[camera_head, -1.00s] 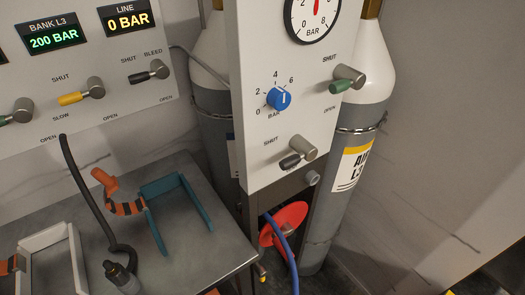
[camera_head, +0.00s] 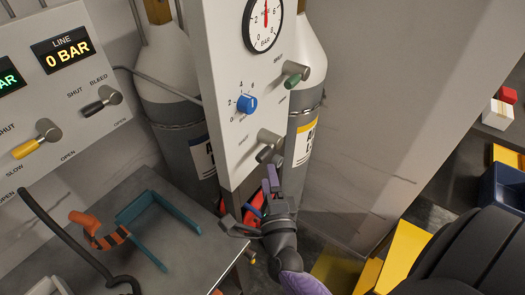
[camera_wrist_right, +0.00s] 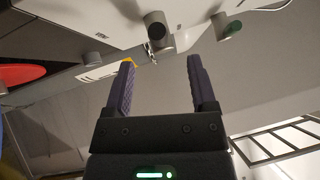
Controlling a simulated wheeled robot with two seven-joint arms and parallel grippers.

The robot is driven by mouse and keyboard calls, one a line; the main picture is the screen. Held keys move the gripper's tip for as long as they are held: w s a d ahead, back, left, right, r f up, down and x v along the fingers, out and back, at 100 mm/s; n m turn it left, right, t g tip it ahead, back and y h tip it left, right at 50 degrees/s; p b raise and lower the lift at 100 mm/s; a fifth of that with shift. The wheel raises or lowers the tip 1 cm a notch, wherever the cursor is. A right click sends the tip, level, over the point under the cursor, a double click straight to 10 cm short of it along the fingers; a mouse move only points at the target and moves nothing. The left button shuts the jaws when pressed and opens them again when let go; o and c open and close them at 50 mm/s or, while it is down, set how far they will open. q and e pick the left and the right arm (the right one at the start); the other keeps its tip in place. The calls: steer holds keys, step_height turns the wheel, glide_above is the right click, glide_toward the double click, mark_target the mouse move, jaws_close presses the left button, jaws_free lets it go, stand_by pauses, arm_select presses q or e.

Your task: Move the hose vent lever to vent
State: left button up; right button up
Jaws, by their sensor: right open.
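The lever with a dark handle (camera_head: 262,155) on a grey hub is low on the narrow white panel in the head view. Its upper label reads SHUT in the earlier view; the lower label is hidden now. The handle points down-left. My right gripper (camera_head: 268,184) is open and empty just below and in front of this lever. In the right wrist view, the lever (camera_wrist_right: 157,32) is beyond and between the two open fingertips (camera_wrist_right: 160,62), apart from them. My left gripper is not in view.
A green lever (camera_head: 292,80) and a blue knob (camera_head: 247,103) are higher on the panel, near a gauge (camera_head: 263,22). Gas cylinders (camera_head: 310,45) stand behind. A grey bench (camera_head: 185,265) with a teal bracket (camera_head: 150,205) is at lower left. A red reel shows in the wrist view (camera_wrist_right: 20,74).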

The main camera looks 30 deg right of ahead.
mark_target(264, 161)
steer(key=x, duration=0.7)
steer(key=shift+w, duration=0.1)
jaws_close()
